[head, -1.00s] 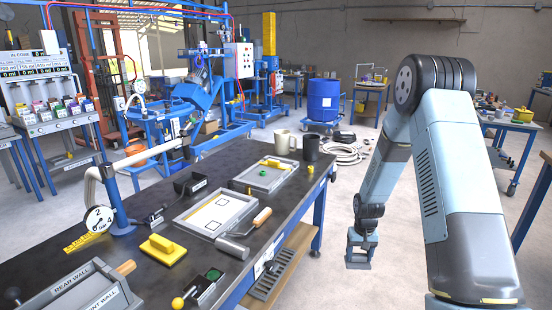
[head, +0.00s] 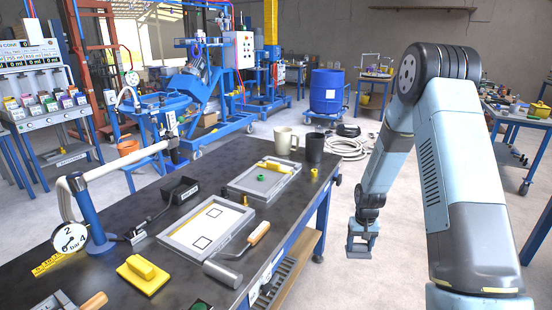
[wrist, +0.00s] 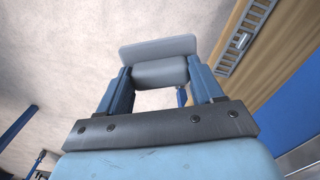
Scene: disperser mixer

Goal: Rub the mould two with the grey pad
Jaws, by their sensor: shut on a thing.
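My gripper (head: 362,238) hangs in free air to the right of the bench. It is shut on the grey pad (wrist: 160,47), which shows between its two blue fingers in the wrist view. Two grey framed moulds lie on the dark bench top. The nearer mould (head: 168,238) has a pale floor with black square outlines. The farther mould (head: 236,186) has a yellow-handled piece and a green knob on it. I cannot read which is mould two. My gripper is apart from both moulds.
A yellow pad (head: 143,273), a cream mug (head: 283,140) and a dark cup (head: 315,148) stand on the bench. A gauge post (head: 92,215) rises at the left. The floor around my gripper is clear.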

